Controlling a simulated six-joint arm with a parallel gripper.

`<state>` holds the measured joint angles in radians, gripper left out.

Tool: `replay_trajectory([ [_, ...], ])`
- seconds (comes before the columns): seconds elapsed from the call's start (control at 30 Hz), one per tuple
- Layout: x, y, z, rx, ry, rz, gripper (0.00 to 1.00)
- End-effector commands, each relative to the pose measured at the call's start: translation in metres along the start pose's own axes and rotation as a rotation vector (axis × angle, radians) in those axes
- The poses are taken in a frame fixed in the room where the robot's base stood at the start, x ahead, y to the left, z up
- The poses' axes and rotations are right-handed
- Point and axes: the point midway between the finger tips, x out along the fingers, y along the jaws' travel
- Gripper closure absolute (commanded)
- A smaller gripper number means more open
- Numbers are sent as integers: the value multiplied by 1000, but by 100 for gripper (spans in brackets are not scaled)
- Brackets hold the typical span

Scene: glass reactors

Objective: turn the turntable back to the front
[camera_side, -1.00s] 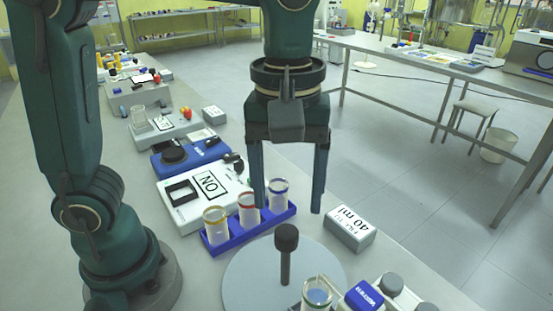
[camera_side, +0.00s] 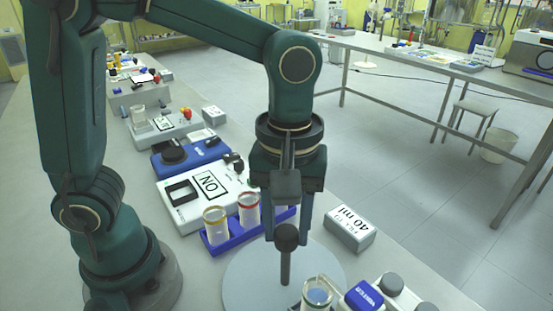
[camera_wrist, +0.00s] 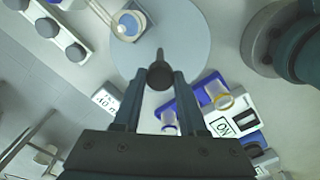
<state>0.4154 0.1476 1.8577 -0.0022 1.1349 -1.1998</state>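The turntable is a pale grey disc (camera_side: 245,285) at the bottom centre of the side view. A dark post with a round knob (camera_side: 287,237) stands on it. A small glass vessel with blue contents (camera_side: 317,293) sits at its front right part. In the wrist view the disc (camera_wrist: 190,40) is at the top, with the knob (camera_wrist: 159,75) between my fingertips in the picture. My gripper (camera_side: 287,236) points down at the knob, its fingers apart on either side of it. Nothing is visibly gripped; I cannot tell whether the fingers touch the knob.
A blue rack (camera_side: 228,240) with glass vials stands behind the turntable; my gripper hides part of it. A white box marked 40 ml (camera_side: 350,229) is to the right. A white device with an ON label (camera_side: 190,200) lies further back.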

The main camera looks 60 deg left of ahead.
Motion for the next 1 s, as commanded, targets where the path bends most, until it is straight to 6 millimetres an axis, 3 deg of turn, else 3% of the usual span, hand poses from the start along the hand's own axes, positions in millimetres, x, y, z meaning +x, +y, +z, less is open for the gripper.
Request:
replay_trajectory([
  [0.03,0,0,0,0,0,1,89],
  [0.07,0,0,0,0,0,1,100],
  [1.0,-1,1,0,0,0,4,100],
])
